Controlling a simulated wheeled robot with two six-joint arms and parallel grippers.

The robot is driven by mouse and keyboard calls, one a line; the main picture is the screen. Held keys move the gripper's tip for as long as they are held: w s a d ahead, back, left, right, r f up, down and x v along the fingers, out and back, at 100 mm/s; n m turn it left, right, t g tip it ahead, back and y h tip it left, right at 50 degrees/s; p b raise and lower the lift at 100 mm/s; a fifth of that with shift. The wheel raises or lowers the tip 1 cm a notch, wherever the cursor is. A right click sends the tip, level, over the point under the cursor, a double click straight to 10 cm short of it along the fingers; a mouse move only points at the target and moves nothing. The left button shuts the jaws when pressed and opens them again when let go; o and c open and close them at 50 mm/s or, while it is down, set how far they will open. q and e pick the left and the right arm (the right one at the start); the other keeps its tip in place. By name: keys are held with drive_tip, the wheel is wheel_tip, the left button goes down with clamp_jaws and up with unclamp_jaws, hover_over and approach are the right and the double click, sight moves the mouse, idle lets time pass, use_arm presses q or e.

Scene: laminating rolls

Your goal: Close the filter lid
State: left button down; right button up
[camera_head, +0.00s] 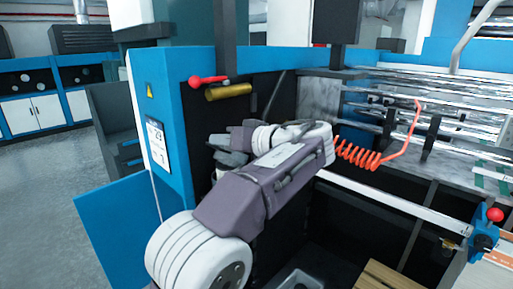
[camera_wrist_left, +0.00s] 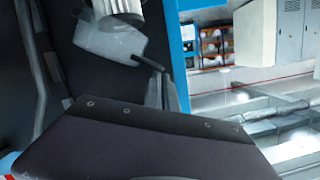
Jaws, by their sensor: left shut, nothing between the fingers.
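My left gripper (camera_head: 222,150) reaches from the left arm against the dark inner side of the blue machine housing. Its fingers are shut and empty; they also show in the wrist view (camera_wrist_left: 165,90), above the dark gripper body. In the wrist view a pale, translucent grey piece (camera_wrist_left: 108,42) sits below a white ribbed cylinder, close to the fingertips. It may be the filter lid, but I cannot tell for certain, nor whether it is open or touched. In the head view my arm hides most of that area. My right gripper is not in view.
A red-knobbed lever (camera_head: 208,80) and a gold cylinder (camera_head: 228,91) are above the gripper. An orange coiled hose (camera_head: 362,157) and metal rollers (camera_head: 440,110) lie to the right. A blue panel (camera_head: 112,225) juts out at lower left. Open floor (camera_head: 50,190) is further left.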

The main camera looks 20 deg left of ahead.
use_arm(q)
drive_tip(key=s+a+f+n+t+h+b, duration=0.1)
drive_tip(key=s+f+n+b, duration=0.3)
drive_tip(key=b, duration=1.1)
drive_tip(key=shift+s+a+f+n+t, duration=0.35)
drive_tip(key=shift+f+n, duration=0.45)
drive_tip(key=shift+f, duration=0.8)
drive_tip(key=shift+w, duration=0.1)
